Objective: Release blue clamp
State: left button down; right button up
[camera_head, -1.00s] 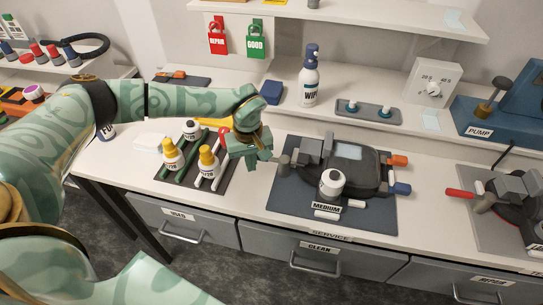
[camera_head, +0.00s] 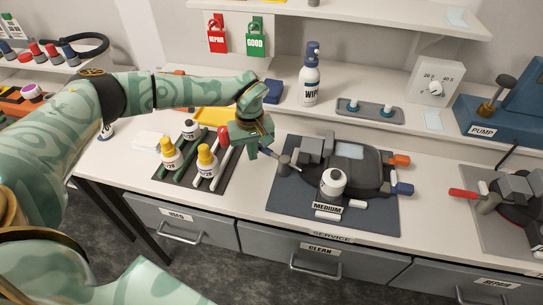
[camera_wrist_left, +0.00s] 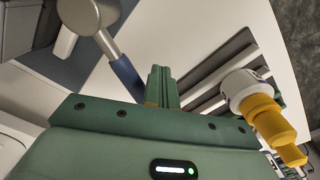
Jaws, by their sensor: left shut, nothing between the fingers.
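The clamp station (camera_head: 362,172) sits on a dark blue mat (camera_head: 285,200) in the middle of the bench. A clamp lever (camera_head: 285,160) with a grey round end and a blue handle (camera_head: 271,152) sticks out from its left side. In the left wrist view the lever's blue handle (camera_wrist_left: 126,76) lies just beside my fingers. My left gripper (camera_head: 257,148) is shut and empty, close to the left of the blue handle; I cannot tell whether they touch. Its closed fingers also show in the wrist view (camera_wrist_left: 161,86). My right gripper is not in view.
A white jar (camera_head: 333,182) and a MEDIUM label (camera_head: 327,208) stand at the station's front. To its right are an orange handle (camera_head: 400,160) and a blue one (camera_head: 403,188). Yellow-capped bottles (camera_head: 207,162) stand on a dark rack left of my gripper. A WIPE bottle (camera_head: 308,82) stands behind.

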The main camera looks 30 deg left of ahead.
pick_arm(q)
jog(key=shift+w+b, duration=0.55)
jog(key=shift+w, duration=0.5)
jog(key=shift+w+f+b, duration=0.15)
jog(key=shift+w+b, duration=0.35)
jog(key=shift+w, duration=0.25)
jog(key=shift+w+d, duration=0.1)
jog(key=shift+d, duration=0.05)
jog(key=shift+w+d, duration=0.1)
jog(key=shift+w, duration=0.05)
jog(key=shift+w+b, duration=0.2)
jog(key=shift+b, duration=0.2)
jog(key=shift+w+d+b, duration=0.15)
jog(key=shift+w+b, duration=0.15)
jog(key=shift+w, duration=0.15)
jog(key=shift+w+d, duration=0.15)
jog(key=shift+w+d+b, duration=0.2)
jog(key=shift+w+b, duration=0.15)
jog(key=shift+b, duration=0.1)
jog(key=shift+w+d, duration=0.3)
jog(key=shift+w, duration=0.1)
jog(key=shift+w+d+b, duration=0.35)
jog(key=shift+d+b, duration=0.05)
jog(key=shift+b, duration=0.3)
jog(key=shift+d+r, duration=0.1)
jog(key=shift+r, duration=0.25)
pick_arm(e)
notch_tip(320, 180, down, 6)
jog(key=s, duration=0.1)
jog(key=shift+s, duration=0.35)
